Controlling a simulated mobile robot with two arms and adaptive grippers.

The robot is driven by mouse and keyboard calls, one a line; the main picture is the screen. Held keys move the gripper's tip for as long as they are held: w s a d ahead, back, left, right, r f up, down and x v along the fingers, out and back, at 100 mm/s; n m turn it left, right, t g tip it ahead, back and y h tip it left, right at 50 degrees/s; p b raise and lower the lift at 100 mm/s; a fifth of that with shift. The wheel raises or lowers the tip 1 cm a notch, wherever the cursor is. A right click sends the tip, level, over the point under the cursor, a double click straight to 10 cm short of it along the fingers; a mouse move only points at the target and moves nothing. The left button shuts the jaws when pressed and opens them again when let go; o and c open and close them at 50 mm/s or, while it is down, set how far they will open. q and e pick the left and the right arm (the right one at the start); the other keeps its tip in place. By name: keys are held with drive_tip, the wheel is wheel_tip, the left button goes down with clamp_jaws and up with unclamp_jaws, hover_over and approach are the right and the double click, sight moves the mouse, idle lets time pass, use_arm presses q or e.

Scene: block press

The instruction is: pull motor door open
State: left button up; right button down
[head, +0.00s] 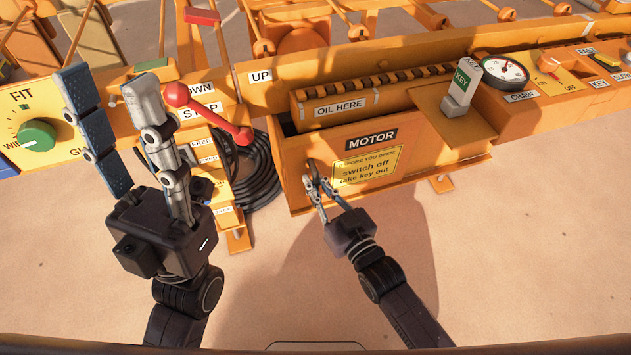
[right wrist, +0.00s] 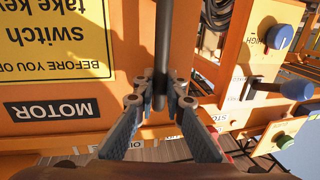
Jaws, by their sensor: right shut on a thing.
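The motor door (head: 300,160) is an orange panel with a black MOTOR label and a yellow warning sign, low in the middle of the head view. A dark gap shows behind its upper left edge; how far it stands open is hard to tell. Its dark handle (right wrist: 161,45) is a thin upright bar in the right wrist view. My right gripper (head: 316,184) is shut on this handle, in front of the door left of the warning sign. It also shows in the wrist view (right wrist: 160,88). My left gripper (head: 108,84) is open and empty, raised at the left.
A red-knobbed lever (head: 177,94) stands close beside my left gripper. A coiled black cable (head: 262,175) hangs left of the door. A KEY block (head: 460,92) stands above the door's right part. Sandy floor (head: 520,250) in front is clear.

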idle(0.3)
drive_tip(key=w+d, duration=0.1)
drive_tip(key=d, duration=0.3)
drive_tip(key=w+d+p, duration=0.1)
drive_tip(key=d, duration=0.3)
drive_tip(key=w+d+p, duration=0.1)
drive_tip(key=w+d, duration=0.1)
drive_tip(key=d, duration=0.2)
drive_tip(key=shift+d, duration=0.3)
drive_tip(key=b, duration=0.3)
approach(415, 142)
drive_tip(key=x, duration=0.5)
drive_tip(key=shift+w+f, duration=0.25)
drive_tip(key=shift+w, duration=0.15)
drive_tip(key=c, duration=2)
unclamp_jaws()
drive_tip(key=shift+s, duration=0.1)
drive_tip(key=v, duration=1.2)
